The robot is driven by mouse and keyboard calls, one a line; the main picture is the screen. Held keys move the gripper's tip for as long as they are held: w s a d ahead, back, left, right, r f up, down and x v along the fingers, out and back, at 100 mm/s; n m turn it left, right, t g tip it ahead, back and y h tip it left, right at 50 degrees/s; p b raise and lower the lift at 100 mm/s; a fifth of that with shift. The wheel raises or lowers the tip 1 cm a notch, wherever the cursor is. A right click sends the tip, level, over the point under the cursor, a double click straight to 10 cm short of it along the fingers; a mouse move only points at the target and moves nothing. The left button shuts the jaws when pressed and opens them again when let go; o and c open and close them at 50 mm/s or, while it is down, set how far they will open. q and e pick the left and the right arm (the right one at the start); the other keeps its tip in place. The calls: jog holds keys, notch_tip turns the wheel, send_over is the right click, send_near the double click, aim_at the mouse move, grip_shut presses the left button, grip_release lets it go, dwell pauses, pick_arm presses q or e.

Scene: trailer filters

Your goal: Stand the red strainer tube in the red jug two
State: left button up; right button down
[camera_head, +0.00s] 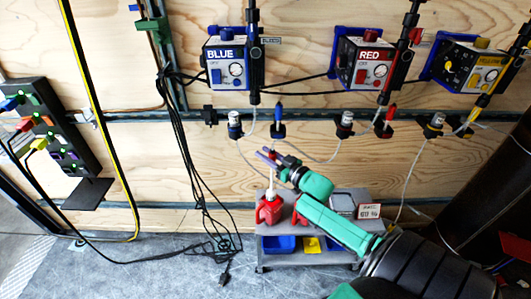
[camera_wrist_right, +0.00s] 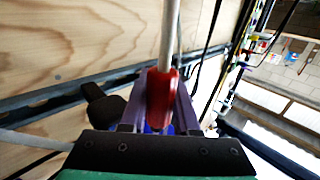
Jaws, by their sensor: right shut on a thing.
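My right gripper (camera_head: 268,156) is shut on a red-topped tube (camera_wrist_right: 162,97), the strainer tube, above the low cart. In the right wrist view its red part sits between the purple fingers (camera_wrist_right: 187,108), with a pale shaft running up the picture. A red jug (camera_head: 269,210) stands on the cart below the gripper, with a pale upright piece above its mouth; I cannot tell whether that is the held tube. Another red thing (camera_head: 299,214), perhaps a second jug, is mostly hidden by my right arm. I cannot tell which jug is two. My left gripper is not in view.
The grey cart (camera_head: 262,257) has blue and yellow bins. A sign (camera_head: 369,211) stands on its right. Blue (camera_head: 226,62), red (camera_head: 364,64) and yellow (camera_head: 472,66) units hang on the wooden wall, with holders and hoses below. Cables hang left of the cart.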

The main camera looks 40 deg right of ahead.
pick_arm(q)
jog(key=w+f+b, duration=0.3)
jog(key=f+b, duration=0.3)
jog(key=b, duration=0.1)
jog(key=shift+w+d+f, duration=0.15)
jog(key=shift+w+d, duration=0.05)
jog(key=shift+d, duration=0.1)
pick_arm(e)
notch_tip(320, 180, down, 10)
jog(key=shift+f, duration=0.25)
jog(key=c, duration=0.6)
grip_release()
jog(key=shift+f, duration=0.1)
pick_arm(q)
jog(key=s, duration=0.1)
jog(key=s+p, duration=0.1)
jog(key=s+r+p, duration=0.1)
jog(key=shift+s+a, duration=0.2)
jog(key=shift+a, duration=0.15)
pick_arm(e)
jog(key=s, duration=0.5)
jog(key=s+d, duration=0.1)
jog(key=s, duration=0.3)
jog(key=s+d, duration=0.1)
jog(key=s, duration=0.4)
jog(key=shift+s, duration=0.3)
